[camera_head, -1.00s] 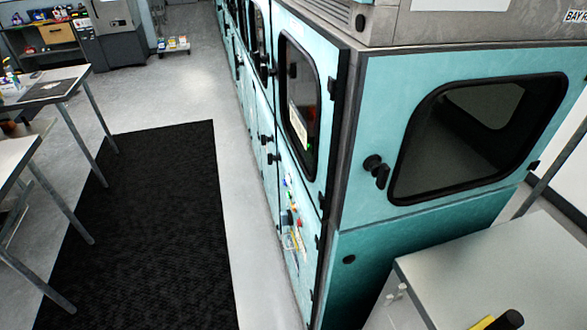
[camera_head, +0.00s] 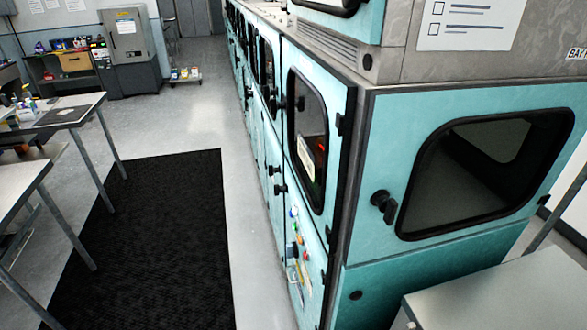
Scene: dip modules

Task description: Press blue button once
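A small control panel with several coloured buttons (camera_head: 296,226) is on the lower side face of the teal machine (camera_head: 357,150), below its narrow side window. I see it at a steep angle. The buttons are tiny; a bluish one seems to be near the top of the group, but I cannot tell its exact place or whether it is pressed. Neither of my grippers is in view.
A black floor mat (camera_head: 140,245) lies along the machine's left side, with bare floor between. Tables (camera_head: 60,115) stand at the left. A grey-topped table (camera_head: 500,290) stands close to the machine's front at the lower right. A low cart (camera_head: 185,76) is at the back.

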